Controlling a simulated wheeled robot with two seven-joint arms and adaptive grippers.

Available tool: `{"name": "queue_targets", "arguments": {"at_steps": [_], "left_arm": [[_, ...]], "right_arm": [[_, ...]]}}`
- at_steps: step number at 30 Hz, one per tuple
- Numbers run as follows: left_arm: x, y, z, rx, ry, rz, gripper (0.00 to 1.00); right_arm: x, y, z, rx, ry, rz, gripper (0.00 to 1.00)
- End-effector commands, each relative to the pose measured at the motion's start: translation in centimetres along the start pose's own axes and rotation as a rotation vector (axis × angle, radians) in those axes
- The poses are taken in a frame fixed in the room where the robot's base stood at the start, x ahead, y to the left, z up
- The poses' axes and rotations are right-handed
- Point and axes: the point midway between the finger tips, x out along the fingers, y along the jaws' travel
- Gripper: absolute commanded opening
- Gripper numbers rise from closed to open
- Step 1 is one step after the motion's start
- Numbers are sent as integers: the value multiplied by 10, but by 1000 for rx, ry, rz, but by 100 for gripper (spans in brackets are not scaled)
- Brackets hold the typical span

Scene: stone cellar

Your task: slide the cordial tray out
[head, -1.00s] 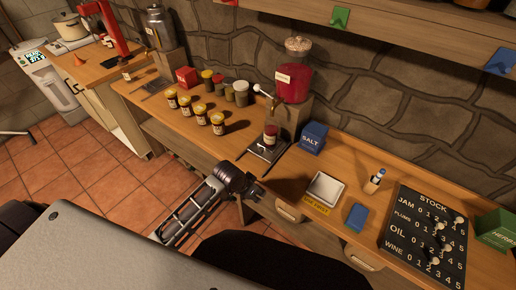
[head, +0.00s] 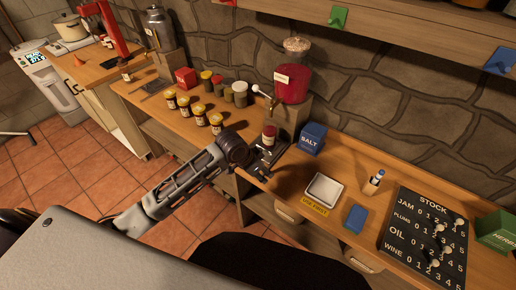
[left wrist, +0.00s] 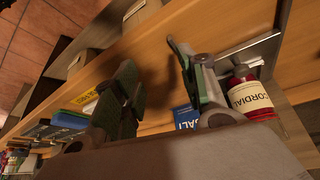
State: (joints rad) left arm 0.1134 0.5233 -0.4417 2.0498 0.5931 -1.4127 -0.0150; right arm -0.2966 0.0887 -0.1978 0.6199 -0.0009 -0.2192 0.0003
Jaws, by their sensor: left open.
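The cordial tray (head: 279,151) is a dark flat tray on the counter under the red cordial dispenser (head: 291,84). Its grey edge also shows in the left wrist view (left wrist: 258,48). A small red bottle labelled CORDIAL (left wrist: 249,97) stands on it, and the bottle shows in the head view (head: 269,136). My left gripper (head: 261,172) is open at the counter's front edge, by the tray's front, and partly hides it. In the left wrist view the open fingers (left wrist: 150,62) have nothing between them; contact with the tray cannot be told. My right gripper is not in view.
A blue salt box (head: 312,138) stands right of the dispenser. Several jars (head: 200,112) stand to the left. A white dish (head: 324,189), a blue block (head: 356,217) and a stock board (head: 425,240) lie to the right. Drawers sit below the counter edge.

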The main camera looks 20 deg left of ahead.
Motion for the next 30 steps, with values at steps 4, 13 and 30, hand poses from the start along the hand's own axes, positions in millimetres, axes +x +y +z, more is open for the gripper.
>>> {"name": "queue_targets", "arguments": {"at_steps": [4,13,30], "left_arm": [[-9,-13,-14,37,-5,3,42],[-30,-41,-36,86,-26,11,42],[-86,-104,-64,100,-67,2,42]], "right_arm": [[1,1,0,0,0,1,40],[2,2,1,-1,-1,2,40],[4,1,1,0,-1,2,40]]}}
